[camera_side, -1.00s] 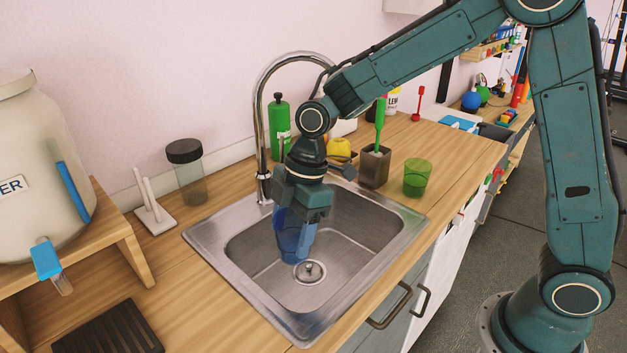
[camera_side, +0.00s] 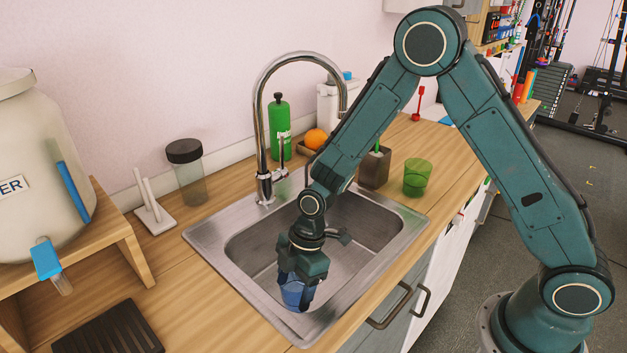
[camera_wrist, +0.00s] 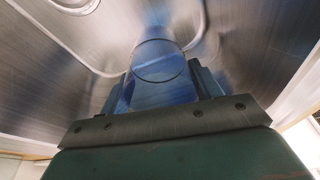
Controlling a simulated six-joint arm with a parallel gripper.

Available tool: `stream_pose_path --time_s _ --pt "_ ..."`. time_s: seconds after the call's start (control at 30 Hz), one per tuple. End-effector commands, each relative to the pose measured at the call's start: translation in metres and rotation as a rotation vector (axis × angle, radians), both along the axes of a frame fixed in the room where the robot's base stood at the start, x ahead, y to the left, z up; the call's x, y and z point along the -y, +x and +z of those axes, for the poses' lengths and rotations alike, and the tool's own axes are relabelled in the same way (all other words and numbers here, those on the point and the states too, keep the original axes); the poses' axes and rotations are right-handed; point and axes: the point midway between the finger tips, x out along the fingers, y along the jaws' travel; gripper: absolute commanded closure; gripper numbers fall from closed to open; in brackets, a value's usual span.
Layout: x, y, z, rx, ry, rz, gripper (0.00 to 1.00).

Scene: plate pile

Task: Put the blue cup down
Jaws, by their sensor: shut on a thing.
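The blue cup (camera_side: 291,292) is see-through and hangs between the fingers of my gripper (camera_side: 296,296). It is over the near left part of the steel sink (camera_side: 222,225), low towards the basin. I cannot tell whether it touches the metal. My gripper is shut on the cup and points down. In the wrist view the blue cup (camera_wrist: 160,65) sits between the two fingers (camera_wrist: 158,92), with blurred sink metal beyond it.
A chrome tap (camera_side: 259,130) arches at the back of the sink. A green cup (camera_side: 417,178) and a dark holder (camera_side: 375,168) stand on the right counter. A green bottle (camera_side: 279,125), a jar (camera_side: 187,172) and a white peg stand (camera_side: 153,213) stand behind and left.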

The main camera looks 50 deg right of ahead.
Motion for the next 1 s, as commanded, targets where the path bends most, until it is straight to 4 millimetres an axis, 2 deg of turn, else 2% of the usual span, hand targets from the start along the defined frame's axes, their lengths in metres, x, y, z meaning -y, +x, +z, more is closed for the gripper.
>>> stream_pose_path --time_s 0.33,0.7,1.0 --pt "0.000 0.000 -0.008 -0.002 -0.001 0.000 0.59" --pt "0.000 0.000 -0.039 -0.001 -0.001 0.000 0.59" --pt "0.000 0.000 -0.041 0.000 0.000 0.000 0.59"
